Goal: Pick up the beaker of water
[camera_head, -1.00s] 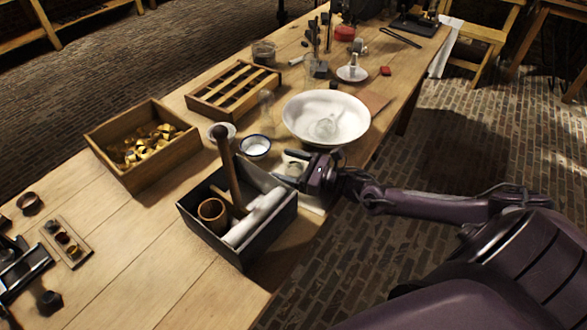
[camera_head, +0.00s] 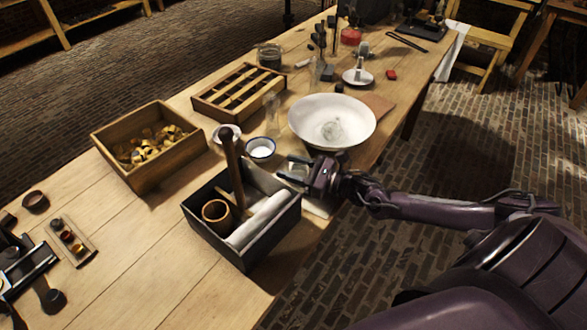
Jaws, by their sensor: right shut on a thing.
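My right gripper (camera_head: 298,170) reaches in from the right, over the table's near edge. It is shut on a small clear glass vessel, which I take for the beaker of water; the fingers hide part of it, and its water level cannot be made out. The gripper is just in front of the white basin and beside the black box's far right corner. Whether the vessel touches the table is unclear. My left gripper is not in view.
The white basin (camera_head: 305,121) holds a glass piece. A black box (camera_head: 229,254) with a wooden-handled tool stands close to the gripper. An enamel cup (camera_head: 261,149) and a clear glass cylinder (camera_head: 272,112) stand behind.

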